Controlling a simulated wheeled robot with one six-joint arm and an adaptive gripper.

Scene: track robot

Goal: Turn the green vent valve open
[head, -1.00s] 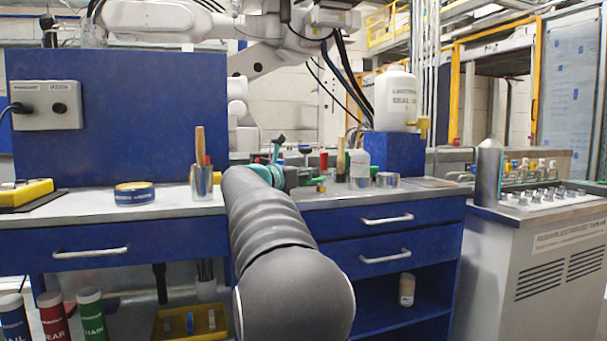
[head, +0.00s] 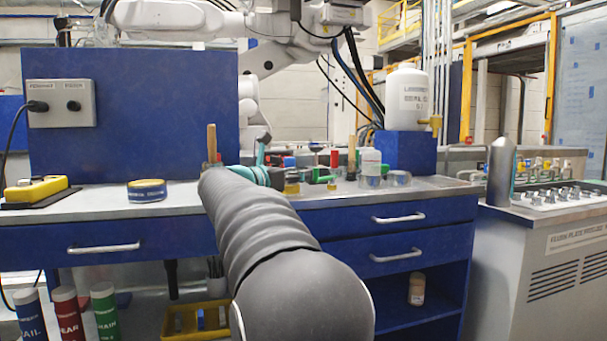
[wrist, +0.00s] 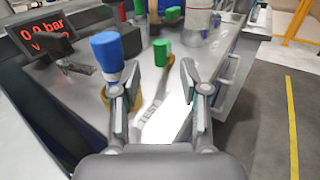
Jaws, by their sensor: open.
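In the wrist view a green valve knob (wrist: 162,50) stands just beyond and between my fingertips. A second green knob (wrist: 173,14) is farther back; I cannot tell for sure which is the vent valve. My gripper (wrist: 160,68) is open, its fingers spread over the bench with nothing between them. A blue knob (wrist: 107,50) stands close beside the left finger. In the head view my arm hides most of the gripper, and a small green part (head: 331,185) shows right of it on the bench.
A display reading 0.0 bar (wrist: 45,36) is at the left in the wrist view. The bench (head: 102,205) carries a tape roll (head: 147,191), bottle (head: 371,165) and white container (head: 407,99). Floor is open at right.

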